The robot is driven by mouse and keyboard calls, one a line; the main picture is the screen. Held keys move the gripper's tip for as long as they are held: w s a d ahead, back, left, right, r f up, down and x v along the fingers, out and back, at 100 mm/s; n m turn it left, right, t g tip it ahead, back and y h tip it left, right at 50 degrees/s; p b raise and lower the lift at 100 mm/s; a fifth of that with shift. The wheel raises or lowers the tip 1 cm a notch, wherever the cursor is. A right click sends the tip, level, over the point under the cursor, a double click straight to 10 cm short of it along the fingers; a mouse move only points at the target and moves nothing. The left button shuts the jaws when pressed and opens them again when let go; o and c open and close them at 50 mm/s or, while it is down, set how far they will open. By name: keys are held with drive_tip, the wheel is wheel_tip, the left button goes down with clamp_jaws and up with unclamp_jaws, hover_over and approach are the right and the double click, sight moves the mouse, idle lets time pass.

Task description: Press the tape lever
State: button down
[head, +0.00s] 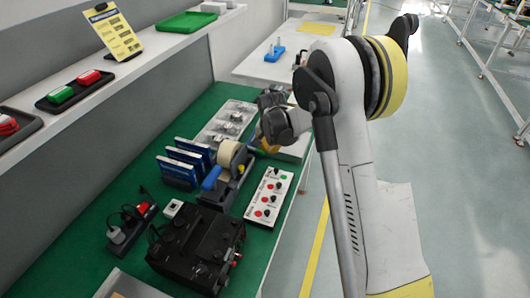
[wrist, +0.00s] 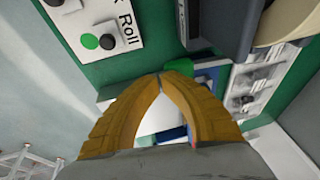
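The tape dispenser stands on the green bench with a dark grey body (head: 218,194) and a cream tape roll (head: 231,153). A blue lever-like part (head: 211,179) sticks out on its left side. In the wrist view the grey dispenser body (wrist: 218,28) and part of the tape roll (wrist: 285,22) show at the top right; I cannot make out the lever there. My gripper (wrist: 161,77) has yellow fingers whose tips meet, with nothing visible held. In the head view my gripper (head: 268,146) is just right of the tape roll, partly hidden by my wrist.
A white button panel (head: 269,196) lies right of the dispenser and also shows in the wrist view (wrist: 112,18). Blue boxes (head: 182,166) stand left. A metal switch panel (head: 226,122) lies behind. A black machine (head: 198,248) sits in front. The aisle at right is clear.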

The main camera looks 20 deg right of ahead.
drive_tip(key=s+d+r+p, duration=0.2)
drive_tip(key=s+r, duration=0.3)
drive_tip(key=r, duration=0.3)
drive_tip(key=shift+p, duration=0.45)
drive_tip(key=shift+w, duration=0.1)
drive_tip(key=s+a+r+n+t, duration=0.2)
drive_tip(key=s+a+r+n, duration=0.1)
drive_tip(key=s+r, duration=1.1)
drive_tip(key=s+r+n, duration=0.1)
drive_tip(key=s+n, duration=0.1)
drive_tip(key=s, duration=0.6)
drive_tip(key=s+a+r+n+t, duration=0.1)
drive_tip(key=s+n, duration=0.1)
drive_tip(key=s, duration=0.6)
drive_tip(key=shift+a+r+t+y, duration=0.25)
drive_tip(key=shift+t+y, duration=0.05)
drive_tip(key=shift+y, duration=0.1)
